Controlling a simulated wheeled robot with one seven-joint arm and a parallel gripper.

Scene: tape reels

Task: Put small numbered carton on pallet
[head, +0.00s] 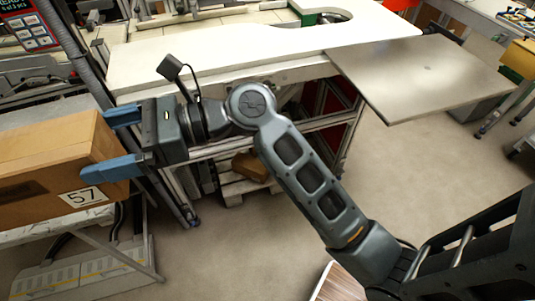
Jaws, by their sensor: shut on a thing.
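A brown carton (45,165) with a white "57" label sits at the left edge of the head view, partly cut off by the frame. My gripper (108,142) has its two blue fingers on either side of the carton's right end and is shut on it. The carton is just above or on a light-grey surface; I cannot tell whether it touches. A pale pallet (233,194) lies on the floor under the white table, partly hidden by my arm and the table frame. A small brown box (250,166) stands on it.
A white-topped workbench (210,60) spans the back, with a grey board (425,75) jutting out to its right. A dark post (85,70) stands close behind my gripper. A grey-and-yellow low unit (85,275) is at lower left. The floor in the middle is clear.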

